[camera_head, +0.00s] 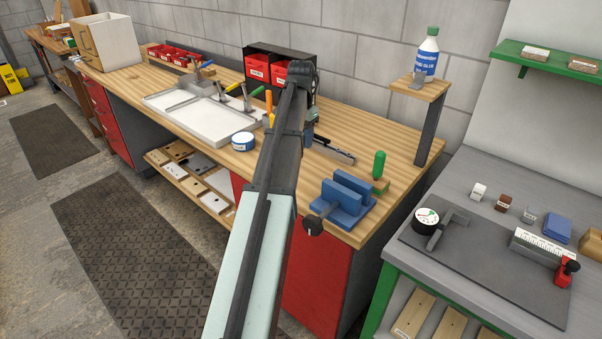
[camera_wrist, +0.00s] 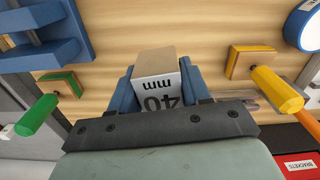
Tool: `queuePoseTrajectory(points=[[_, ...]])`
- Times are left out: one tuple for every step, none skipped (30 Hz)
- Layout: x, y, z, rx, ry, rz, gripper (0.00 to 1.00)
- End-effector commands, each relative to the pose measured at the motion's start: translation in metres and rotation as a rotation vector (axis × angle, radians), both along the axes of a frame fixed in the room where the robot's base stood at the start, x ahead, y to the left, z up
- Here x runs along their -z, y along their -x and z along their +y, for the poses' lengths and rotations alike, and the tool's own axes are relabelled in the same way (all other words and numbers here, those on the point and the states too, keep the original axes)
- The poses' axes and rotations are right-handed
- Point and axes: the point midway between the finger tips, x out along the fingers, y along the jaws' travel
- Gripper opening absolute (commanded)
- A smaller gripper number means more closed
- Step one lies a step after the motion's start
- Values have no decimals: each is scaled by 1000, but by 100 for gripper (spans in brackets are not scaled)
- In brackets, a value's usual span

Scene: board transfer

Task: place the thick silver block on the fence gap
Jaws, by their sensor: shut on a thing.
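My gripper (camera_wrist: 158,90) is shut on a block (camera_wrist: 155,62) between its two blue fingers. The block has a plain tan-grey end and a pale face marked "40 mm", upside down in the wrist view. Whether it is the thick silver block I cannot tell for sure. It is over the wooden bench top, and its height above the wood is unclear. In the head view my arm hides the block and most of the gripper.
A blue two-walled fixture (camera_head: 346,192) and a green-handled tool (camera_head: 379,165) stand to the right on the bench. A yellow-handled tool (camera_wrist: 277,89) stands on the gripper's other side, near a round tin (camera_head: 243,142). Red bins (camera_head: 257,67) stand behind.

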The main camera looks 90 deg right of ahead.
Motion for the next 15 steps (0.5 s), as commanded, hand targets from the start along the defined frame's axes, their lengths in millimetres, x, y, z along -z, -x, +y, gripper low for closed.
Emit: queuePoseTrajectory(points=[[0, -1, 2, 33, 0, 0, 5], [0, -1, 3, 51, 1, 1, 5], [0, -1, 3, 72, 1, 1, 5], [0, -1, 3, 84, 1, 1, 5], [0, -1, 3, 95, 1, 1, 5], [1, -1, 3, 105, 0, 0, 5], [2, -1, 3, 111, 0, 0, 5], [4, -1, 3, 115, 0, 0, 5], [6, -1, 3, 119, 0, 0, 5], [9, -1, 3, 121, 0, 0, 5], [13, -1, 3, 121, 0, 0, 5], [18, -1, 3, 121, 0, 0, 5], [23, -1, 4, 120, -1, 1, 5], [28, -1, 4, 120, -1, 0, 5], [34, -1, 4, 120, -1, 0, 5]])
